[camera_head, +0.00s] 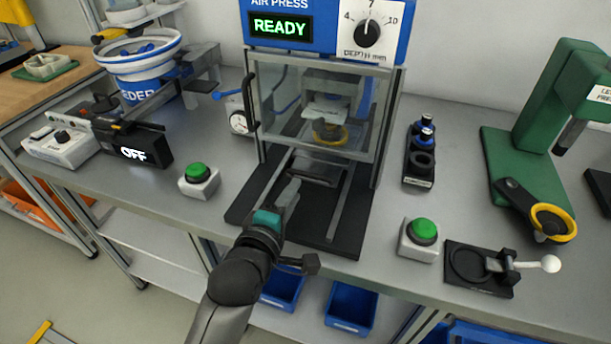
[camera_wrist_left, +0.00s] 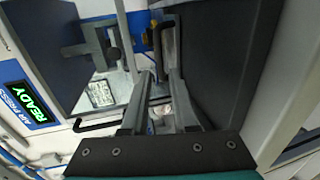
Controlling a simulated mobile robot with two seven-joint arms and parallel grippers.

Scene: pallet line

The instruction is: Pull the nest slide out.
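The air press has a blue head (camera_head: 330,25) with a green READY display. Under it, the nest (camera_head: 330,143) sits inside behind the clear guard, with a yellow ring-shaped part on it. The slide's rails (camera_head: 338,215) run forward over a black base plate. A dark handle bar (camera_head: 318,174) crosses between the rails, in front of the guard. My left gripper (camera_head: 293,185) is over the rails, close to the bar's left end. In the left wrist view, a gap shows between its fingers (camera_wrist_left: 163,78), with a black bar by the tips; contact is unclear. My right gripper is out of view.
A green button box (camera_head: 199,180) stands left of the press and another (camera_head: 418,238) right of it. The guard's black handle (camera_head: 250,103) stands up at the press's left. A black holder (camera_head: 419,165) and a green hand press (camera_head: 535,150) stand at right.

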